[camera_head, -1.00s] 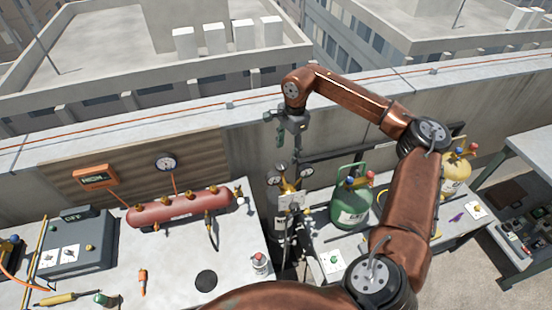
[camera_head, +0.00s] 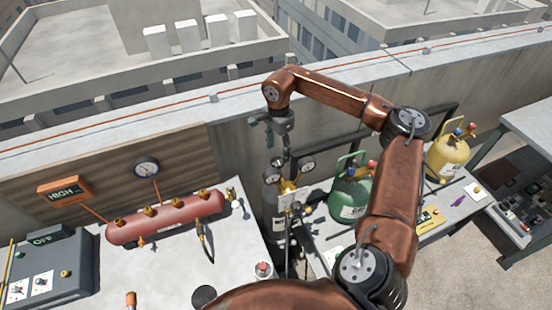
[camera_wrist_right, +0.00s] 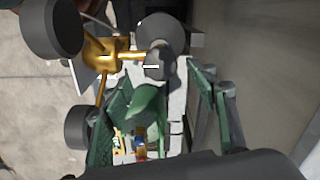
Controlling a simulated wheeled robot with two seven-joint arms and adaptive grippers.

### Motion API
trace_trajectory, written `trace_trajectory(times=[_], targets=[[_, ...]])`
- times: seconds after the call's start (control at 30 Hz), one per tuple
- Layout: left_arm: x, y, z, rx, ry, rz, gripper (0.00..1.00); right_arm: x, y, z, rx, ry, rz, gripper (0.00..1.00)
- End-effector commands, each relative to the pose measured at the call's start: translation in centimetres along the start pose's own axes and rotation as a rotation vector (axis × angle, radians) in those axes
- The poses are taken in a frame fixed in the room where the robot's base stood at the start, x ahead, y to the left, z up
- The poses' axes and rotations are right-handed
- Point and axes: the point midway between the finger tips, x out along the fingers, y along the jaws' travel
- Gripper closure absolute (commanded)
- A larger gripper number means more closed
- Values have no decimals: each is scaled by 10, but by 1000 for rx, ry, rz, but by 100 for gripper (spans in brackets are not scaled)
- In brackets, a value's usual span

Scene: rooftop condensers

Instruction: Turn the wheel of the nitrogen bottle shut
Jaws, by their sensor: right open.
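The nitrogen bottle (camera_head: 279,228) is a dark cylinder standing in the gap between the two tables. A brass regulator (camera_head: 289,187) with two dial gauges sits at its top. The brass fitting (camera_wrist_right: 101,54) also shows in the right wrist view, with a dark grey round knob (camera_wrist_right: 156,62), apparently the bottle's wheel, at the end of its stem. My right gripper (camera_head: 277,146) points down just above the bottle top. Its green-padded fingers (camera_wrist_right: 160,100) are apart, with nothing clearly held. Contact with the wheel cannot be told. My left gripper is out of view.
A green bottle (camera_head: 350,194) and a yellow bottle (camera_head: 449,155) stand on the right table, close to my right arm. A red manifold tank (camera_head: 165,217) lies on the left table. A concrete parapet wall (camera_head: 235,150) runs close behind the bottle.

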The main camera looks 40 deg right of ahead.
Motion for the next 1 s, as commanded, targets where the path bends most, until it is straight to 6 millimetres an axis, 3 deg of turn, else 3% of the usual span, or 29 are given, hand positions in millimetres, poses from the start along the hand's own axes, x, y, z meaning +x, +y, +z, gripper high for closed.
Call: trace_trajectory(times=[0.3,0.67,1.0], targets=[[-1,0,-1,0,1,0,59,43,0,1,-2,0,2,46],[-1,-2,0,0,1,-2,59,49,-1,2,-3,-1,0,46],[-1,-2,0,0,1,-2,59,49,-1,2,-3,0,0,69]])
